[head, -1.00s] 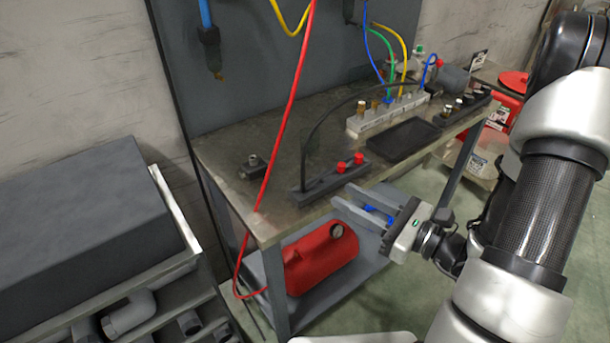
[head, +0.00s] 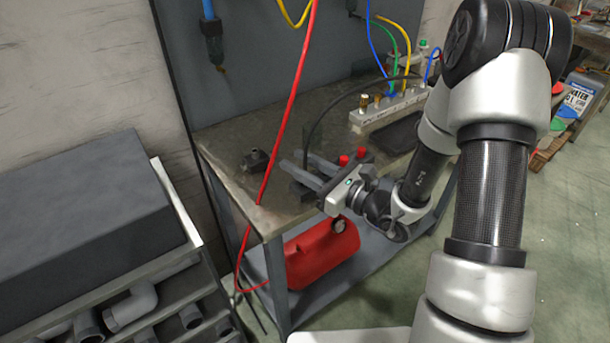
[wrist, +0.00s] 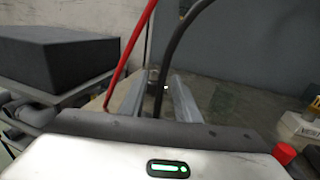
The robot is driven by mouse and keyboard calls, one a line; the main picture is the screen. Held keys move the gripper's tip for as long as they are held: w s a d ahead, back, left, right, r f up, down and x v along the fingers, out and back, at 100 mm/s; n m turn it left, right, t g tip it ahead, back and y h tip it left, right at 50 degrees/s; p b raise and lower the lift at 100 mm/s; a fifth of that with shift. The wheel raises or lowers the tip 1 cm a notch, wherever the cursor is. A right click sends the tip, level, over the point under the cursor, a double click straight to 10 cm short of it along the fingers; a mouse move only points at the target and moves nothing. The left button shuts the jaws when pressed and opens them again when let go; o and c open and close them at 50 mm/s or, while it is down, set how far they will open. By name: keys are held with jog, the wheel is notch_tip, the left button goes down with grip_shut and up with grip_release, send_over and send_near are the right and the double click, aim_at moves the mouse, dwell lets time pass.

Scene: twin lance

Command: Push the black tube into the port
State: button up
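I cannot tell which opening is the port.
A red hose (head: 291,98) hangs just left of my gripper and crosses the bench edge. A small dark fitting (head: 254,160) sits on the bench (head: 228,143) to the left. A dark tray (head: 396,136) lies behind my arm. A red tank (head: 318,252) is below.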

jog(key=shift+x, duration=1.15)
grip_shut()
